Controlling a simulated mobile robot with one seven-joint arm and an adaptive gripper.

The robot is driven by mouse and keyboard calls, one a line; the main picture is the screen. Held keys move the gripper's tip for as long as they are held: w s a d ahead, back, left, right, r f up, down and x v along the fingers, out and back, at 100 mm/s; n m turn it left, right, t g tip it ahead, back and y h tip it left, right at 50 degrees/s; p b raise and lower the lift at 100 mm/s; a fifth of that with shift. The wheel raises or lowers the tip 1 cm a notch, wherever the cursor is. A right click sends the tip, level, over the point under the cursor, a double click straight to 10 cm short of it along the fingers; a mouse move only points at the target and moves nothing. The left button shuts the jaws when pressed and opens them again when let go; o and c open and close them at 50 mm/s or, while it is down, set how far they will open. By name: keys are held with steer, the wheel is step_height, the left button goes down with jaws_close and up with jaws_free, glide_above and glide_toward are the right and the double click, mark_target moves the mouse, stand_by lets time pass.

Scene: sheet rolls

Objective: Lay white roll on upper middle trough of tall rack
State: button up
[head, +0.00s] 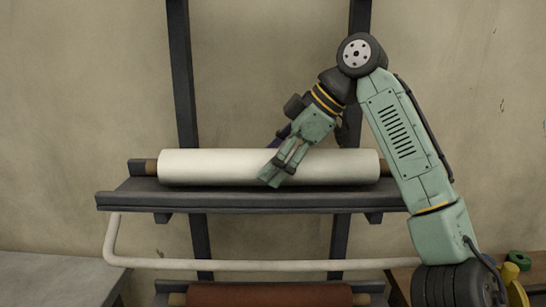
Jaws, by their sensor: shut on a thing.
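The white roll (215,167) lies level across the rack's dark trough (180,200), with its brown core ends showing at both sides. It looks seated in the trough or very close above it; the trough's front lip hides the contact. My gripper (272,177) comes down from the upper right and is shut on the roll, a little right of its middle. The tall rack (182,75) has two dark uprights behind the trough. The far finger and the roll's underside are hidden.
A pale rail (230,264) runs below the trough. A red-brown roll (270,294) lies on a lower level of the rack. A grey table (55,275) stands at lower left.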

steer(key=shift+a+f, duration=0.1)
steer(key=shift+f, duration=0.05)
steer(key=o, duration=1.7)
steer(key=shift+s+f, duration=0.1)
steer(key=shift+c, duration=0.2)
steer(key=shift+d+r, duration=0.25)
steer(key=shift+r, duration=0.3)
steer(key=v, duration=1.1)
steer(key=shift+d, duration=0.15)
